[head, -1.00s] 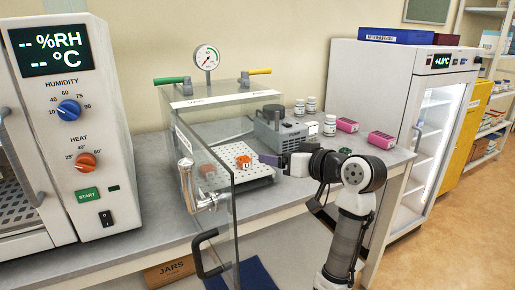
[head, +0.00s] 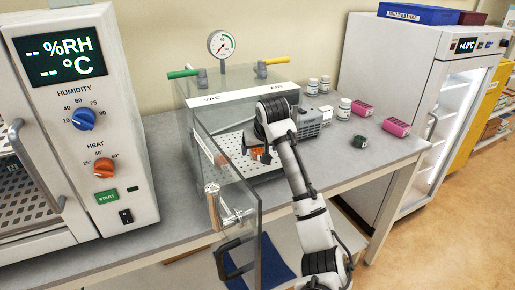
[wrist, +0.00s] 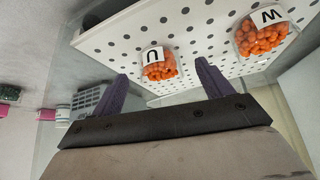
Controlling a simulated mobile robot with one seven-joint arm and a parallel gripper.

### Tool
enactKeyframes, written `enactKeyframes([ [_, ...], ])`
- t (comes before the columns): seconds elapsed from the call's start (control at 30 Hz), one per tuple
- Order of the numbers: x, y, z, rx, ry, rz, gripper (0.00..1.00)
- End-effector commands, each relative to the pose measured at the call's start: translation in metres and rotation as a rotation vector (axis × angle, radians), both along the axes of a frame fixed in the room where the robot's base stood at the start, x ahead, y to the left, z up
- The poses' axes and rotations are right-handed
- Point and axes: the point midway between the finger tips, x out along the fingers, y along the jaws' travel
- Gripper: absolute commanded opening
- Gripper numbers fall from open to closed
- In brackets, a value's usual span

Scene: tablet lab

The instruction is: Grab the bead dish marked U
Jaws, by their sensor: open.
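The bead dish marked U (wrist: 160,68) holds orange beads and sits on the white perforated shelf (wrist: 200,62) of the vacuum chamber. A second dish of orange beads, marked W (wrist: 263,38), stands right of it in the wrist view. My gripper (wrist: 161,72) is open, its two purple fingers spread to the left and right of the U dish with nothing held. In the head view my gripper reaches into the chamber (head: 245,97) and partly hides the orange beads (head: 258,154), so which dish shows there is unclear.
The chamber's glass door (head: 228,200) stands open toward me, left of my arm. A grey pump (head: 309,122), white jars (head: 344,108), pink boxes (head: 397,127) and a small dark green item (head: 360,141) are on the bench to the right.

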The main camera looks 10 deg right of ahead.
Motion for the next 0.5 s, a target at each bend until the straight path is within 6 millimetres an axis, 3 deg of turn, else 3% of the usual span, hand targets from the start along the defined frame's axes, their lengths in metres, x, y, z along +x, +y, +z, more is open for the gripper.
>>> enactKeyframes([
  [0.2, 0.012, 0.001, -0.018, 0.001, -0.001, 0.001, 0.78],
  [0.43, 0.013, 0.001, -0.02, 0.0, -0.002, 0.001, 0.78],
  [0.5, 0.013, 0.001, -0.019, 0.0, -0.002, 0.001, 0.69],
])
